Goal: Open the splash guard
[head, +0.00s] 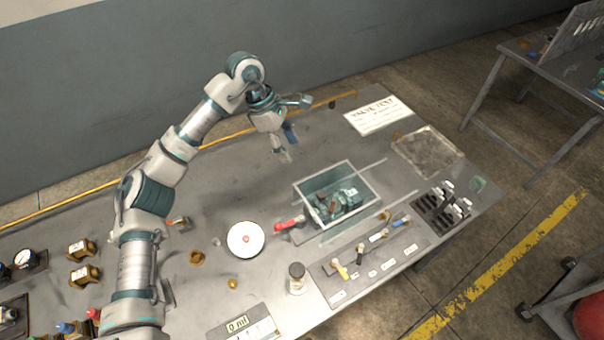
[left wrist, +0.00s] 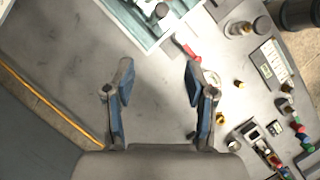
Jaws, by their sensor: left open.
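The splash guard appears to be the clear-walled box (head: 372,196) set in the bench, with small parts showing inside it. A red handle (head: 287,225) sticks out at its left side. In the left wrist view the red handle (left wrist: 186,47) lies just beyond the right fingertip, near the corner of the pale box frame (left wrist: 153,44). My left gripper (head: 293,130) is open and empty above the bench, behind and left of the box. Its spread fingers show in the left wrist view (left wrist: 160,72), apart from the handle. I cannot tell whether the guard is open or shut.
A white round dial (head: 245,239) and a dark-capped cylinder (head: 296,279) stand left of and in front of the box. The back of the bench around my gripper is mostly clear.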

